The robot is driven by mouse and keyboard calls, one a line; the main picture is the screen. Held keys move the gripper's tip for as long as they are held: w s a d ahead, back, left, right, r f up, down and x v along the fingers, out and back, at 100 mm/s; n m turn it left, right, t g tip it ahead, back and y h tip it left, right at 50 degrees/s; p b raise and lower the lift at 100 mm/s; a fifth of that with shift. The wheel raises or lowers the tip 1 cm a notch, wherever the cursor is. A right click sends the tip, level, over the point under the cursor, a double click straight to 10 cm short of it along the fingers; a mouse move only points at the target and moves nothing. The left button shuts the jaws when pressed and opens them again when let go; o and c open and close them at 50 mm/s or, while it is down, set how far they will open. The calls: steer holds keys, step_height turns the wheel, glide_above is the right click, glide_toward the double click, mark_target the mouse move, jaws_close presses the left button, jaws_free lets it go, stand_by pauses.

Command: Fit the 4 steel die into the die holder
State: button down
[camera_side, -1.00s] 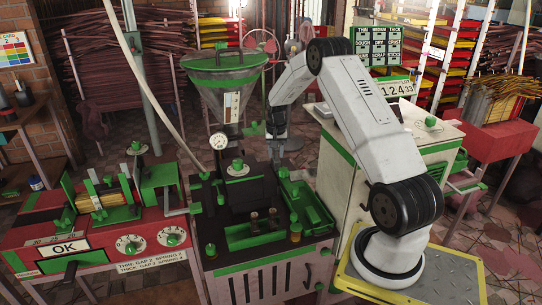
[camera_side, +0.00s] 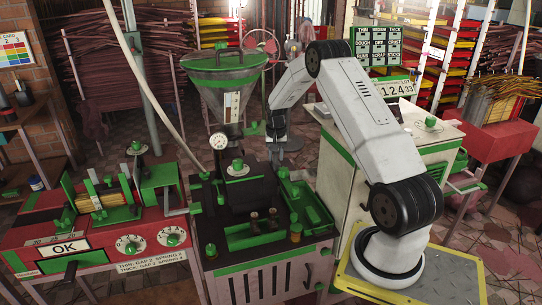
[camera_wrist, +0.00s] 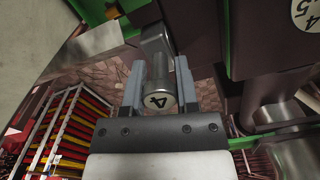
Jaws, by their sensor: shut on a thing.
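My gripper (camera_wrist: 159,92) is shut on the steel die (camera_wrist: 159,84), a short grey cylinder with a black 4 on its pale round end. The die sits between the two grey fingers, its numbered end towards the wrist camera. A grey metal piece (camera_wrist: 154,40) shows just beyond the die; I cannot tell whether they touch. In the side view my gripper (camera_side: 276,155) points down behind the dark machine top, right of the hopper. The die is too small to make out there. I cannot clearly identify the die holder in either view.
The green hopper (camera_side: 224,72) and round gauge (camera_side: 218,141) stand left of my gripper. A green tray (camera_side: 255,234) is in front. A dark block with a number label (camera_wrist: 304,14) and a steel cylinder (camera_wrist: 281,113) lie close on the right in the wrist view.

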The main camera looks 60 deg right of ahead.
steer(key=shift+f, duration=0.95)
stand_by(1.2)
steer(key=shift+c, duration=1.4)
jaws_free()
steer(key=shift+f, duration=0.1)
steer(key=shift+r, duration=4)
